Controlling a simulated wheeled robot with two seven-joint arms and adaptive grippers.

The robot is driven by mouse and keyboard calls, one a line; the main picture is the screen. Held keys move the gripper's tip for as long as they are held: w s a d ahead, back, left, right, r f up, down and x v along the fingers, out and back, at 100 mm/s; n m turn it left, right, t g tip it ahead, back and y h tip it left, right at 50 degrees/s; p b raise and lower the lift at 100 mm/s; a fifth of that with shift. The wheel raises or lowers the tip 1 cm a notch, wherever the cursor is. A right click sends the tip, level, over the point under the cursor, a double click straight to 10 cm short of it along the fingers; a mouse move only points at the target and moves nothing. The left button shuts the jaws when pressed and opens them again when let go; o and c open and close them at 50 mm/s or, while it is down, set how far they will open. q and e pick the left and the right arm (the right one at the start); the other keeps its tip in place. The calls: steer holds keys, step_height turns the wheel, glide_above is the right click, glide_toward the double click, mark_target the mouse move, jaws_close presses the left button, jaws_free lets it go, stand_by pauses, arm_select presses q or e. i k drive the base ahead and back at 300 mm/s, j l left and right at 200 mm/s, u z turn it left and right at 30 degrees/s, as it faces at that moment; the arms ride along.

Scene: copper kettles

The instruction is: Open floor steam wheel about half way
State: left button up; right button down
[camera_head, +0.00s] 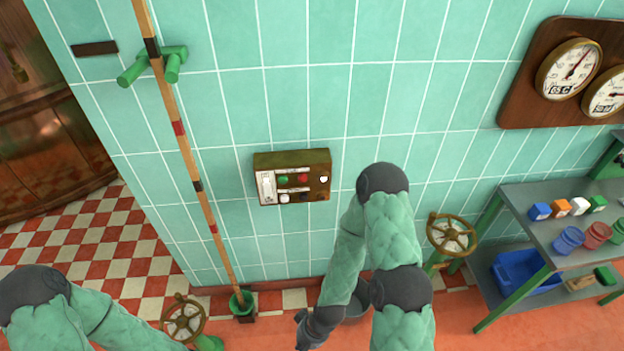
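Two brass handwheels on green pipes are in view. One handwheel (184,320) is low at the bottom left, by the floor. The other handwheel (451,234) is on the right, beside the metal table. I cannot tell from the picture which one is the floor steam wheel. My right gripper (306,333) is dark and small at the bottom middle, apart from both wheels. Its fingers are not clear enough to show whether it is open or shut. My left arm crosses the bottom left corner, and its gripper is outside the picture.
A control box (293,177) with buttons is on the tiled wall. A long wooden pole (188,150) stands in a green floor holder (242,302). A metal table (540,215) with small containers stands right.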

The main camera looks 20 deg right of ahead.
mark_target(450, 234)
steer(key=z, duration=1.95)
